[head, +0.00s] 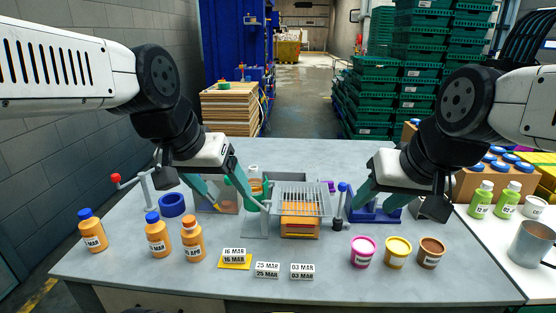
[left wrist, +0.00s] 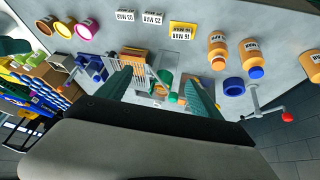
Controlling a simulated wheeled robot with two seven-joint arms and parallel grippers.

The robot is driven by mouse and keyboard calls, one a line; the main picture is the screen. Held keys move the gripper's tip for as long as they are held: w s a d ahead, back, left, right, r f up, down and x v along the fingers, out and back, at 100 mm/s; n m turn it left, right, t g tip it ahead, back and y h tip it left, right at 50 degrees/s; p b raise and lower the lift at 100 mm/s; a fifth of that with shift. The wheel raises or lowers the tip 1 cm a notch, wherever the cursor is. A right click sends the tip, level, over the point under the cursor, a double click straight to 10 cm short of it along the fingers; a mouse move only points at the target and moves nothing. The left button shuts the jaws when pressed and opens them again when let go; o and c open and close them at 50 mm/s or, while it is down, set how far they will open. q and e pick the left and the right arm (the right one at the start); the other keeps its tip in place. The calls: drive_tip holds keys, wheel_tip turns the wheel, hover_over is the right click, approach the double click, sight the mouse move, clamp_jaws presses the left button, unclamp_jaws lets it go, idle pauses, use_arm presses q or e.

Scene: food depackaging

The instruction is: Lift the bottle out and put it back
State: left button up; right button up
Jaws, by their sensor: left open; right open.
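Orange bottles stand upright at the table's left: two with blue caps (head: 93,232) (head: 157,238) and one with an orange cap (head: 192,240). Another orange container with a pale top (head: 255,183) stands in the fixture behind my left gripper, partly hidden by a finger. Which one the task means, I cannot tell. My left gripper (head: 242,207) is open and empty over the fixture, left of the wire rack (head: 302,198). In the left wrist view its fingers (left wrist: 158,80) are spread, with the fixture beyond them. My right gripper (head: 398,203) is open and empty above the blue holder (head: 378,215).
Date blocks (head: 267,270) and a yellow card (head: 235,262) lie at the front. Three tubs, pink (head: 363,251), yellow (head: 397,252) and brown (head: 430,252), stand front right. A blue ring (head: 172,205) and a red-knobbed lever (head: 116,179) are at left.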

use_arm(q)
drive_tip(key=w+m+g, duration=0.3)
drive_tip(key=w+m, duration=0.3)
drive_tip(key=w, duration=0.6)
drive_tip(key=m+g+y, duration=0.2)
drive_tip(key=m+g, duration=0.1)
drive_tip(key=m, duration=0.2)
hover_over(253, 171)
drive_tip(key=f, duration=0.3)
drive_tip(key=shift+s+a+f, duration=0.2)
drive_tip(key=shift+s+f, duration=0.1)
drive_tip(key=shift+f, duration=0.1)
drive_tip(key=shift+w+f+m, duration=0.2)
drive_tip(key=shift+f+m, duration=0.1)
drive_tip(key=shift+f, duration=0.25)
drive_tip(key=f, duration=0.7)
drive_tip(key=shift+w+d, duration=0.15)
drive_tip(key=shift+d, duration=0.05)
drive_tip(key=shift+c, duration=0.3)
clamp_jaws()
drive_tip(key=shift+r, duration=0.1)
